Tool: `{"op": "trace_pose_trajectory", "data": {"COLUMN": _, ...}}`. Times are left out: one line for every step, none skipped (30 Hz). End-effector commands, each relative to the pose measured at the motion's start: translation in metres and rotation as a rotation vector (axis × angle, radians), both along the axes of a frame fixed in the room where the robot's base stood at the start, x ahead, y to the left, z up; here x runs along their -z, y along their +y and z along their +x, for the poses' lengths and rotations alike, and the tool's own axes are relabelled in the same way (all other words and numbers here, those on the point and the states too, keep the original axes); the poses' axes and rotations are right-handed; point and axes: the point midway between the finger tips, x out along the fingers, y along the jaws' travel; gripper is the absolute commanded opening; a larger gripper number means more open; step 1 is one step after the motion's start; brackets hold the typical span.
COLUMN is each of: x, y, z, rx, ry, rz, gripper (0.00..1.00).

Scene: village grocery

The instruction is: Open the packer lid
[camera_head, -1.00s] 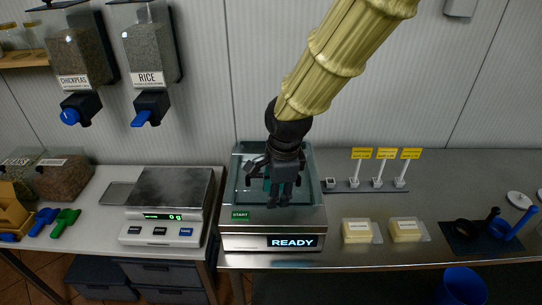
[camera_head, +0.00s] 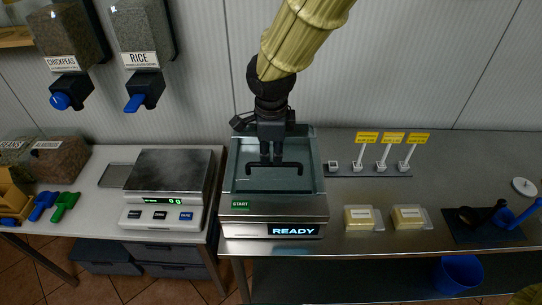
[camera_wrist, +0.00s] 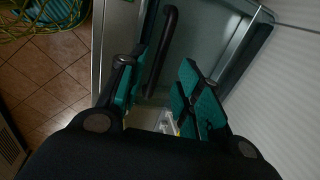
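The packer (camera_head: 232,229) is a steel box with a lit READY display and a green START label on its front edge. Its see-through lid (camera_head: 300,150) looks shut, lying over the top. A black bar handle (camera_head: 292,168) is on the lid. My gripper (camera_head: 271,158) points down at the handle from behind it. In the wrist view, my gripper's green-padded fingers (camera_wrist: 163,90) are apart, and the black handle (camera_wrist: 168,45) shows in the gap between them, beyond the fingertips. I cannot tell whether the fingers touch it.
A scale (camera_head: 160,216) stands left of the packer. Yellow price tags on a rail (camera_head: 360,172) and two small packs (camera_head: 362,218) lie to the right. Chickpeas and rice dispensers (camera_head: 143,60) hang on the wall at the left. A blue bin (camera_head: 458,276) is below the counter.

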Motion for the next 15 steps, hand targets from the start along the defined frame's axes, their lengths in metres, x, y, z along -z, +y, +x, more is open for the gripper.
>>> {"op": "trace_pose_trajectory", "data": {"x": 0.005, "y": 0.0, "z": 0.001, "rx": 0.0, "ry": 0.002, "rz": -0.001, "gripper": 0.34}}
{"op": "trace_pose_trajectory", "data": {"x": 0.009, "y": 0.0, "z": 0.002, "rx": -0.001, "ry": 0.002, "rz": -0.002, "gripper": 0.34}}
{"op": "trace_pose_trajectory", "data": {"x": 0.014, "y": 0.001, "z": 0.002, "rx": -0.002, "ry": 0.003, "rz": -0.001, "gripper": 0.34}}
{"op": "trace_pose_trajectory", "data": {"x": 0.017, "y": 0.001, "z": 0.003, "rx": -0.002, "ry": 0.003, "rz": 0.0, "gripper": 0.34}}
{"op": "trace_pose_trajectory", "data": {"x": 0.02, "y": 0.001, "z": 0.004, "rx": -0.002, "ry": 0.002, "rz": 0.0, "gripper": 0.34}}
{"op": "trace_pose_trajectory", "data": {"x": 0.024, "y": 0.001, "z": 0.004, "rx": -0.002, "ry": 0.003, "rz": -0.001, "gripper": 0.34}}
{"op": "trace_pose_trajectory", "data": {"x": 0.028, "y": 0.001, "z": 0.005, "rx": -0.002, "ry": 0.003, "rz": -0.001, "gripper": 0.34}}
{"op": "trace_pose_trajectory", "data": {"x": 0.031, "y": 0.001, "z": 0.006, "rx": -0.002, "ry": 0.002, "rz": -0.001, "gripper": 0.34}}
{"op": "trace_pose_trajectory", "data": {"x": 0.034, "y": 0.001, "z": 0.007, "rx": -0.002, "ry": 0.001, "rz": -0.001, "gripper": 0.34}}
{"op": "trace_pose_trajectory", "data": {"x": 0.036, "y": 0.001, "z": 0.007, "rx": -0.002, "ry": 0.001, "rz": -0.001, "gripper": 0.34}}
{"op": "trace_pose_trajectory", "data": {"x": 0.039, "y": 0.001, "z": 0.008, "rx": -0.002, "ry": 0.001, "rz": -0.001, "gripper": 0.34}}
{"op": "trace_pose_trajectory", "data": {"x": 0.041, "y": 0.001, "z": 0.008, "rx": -0.002, "ry": 0.001, "rz": -0.001, "gripper": 0.34}}
{"op": "trace_pose_trajectory", "data": {"x": 0.043, "y": 0.001, "z": 0.008, "rx": -0.002, "ry": 0.001, "rz": -0.001, "gripper": 0.34}}
{"op": "trace_pose_trajectory", "data": {"x": 0.044, "y": 0.001, "z": 0.009, "rx": -0.002, "ry": 0.001, "rz": 0.0, "gripper": 0.34}}
{"op": "trace_pose_trajectory", "data": {"x": 0.046, "y": 0.001, "z": 0.009, "rx": -0.001, "ry": 0.0, "rz": 0.0, "gripper": 0.34}}
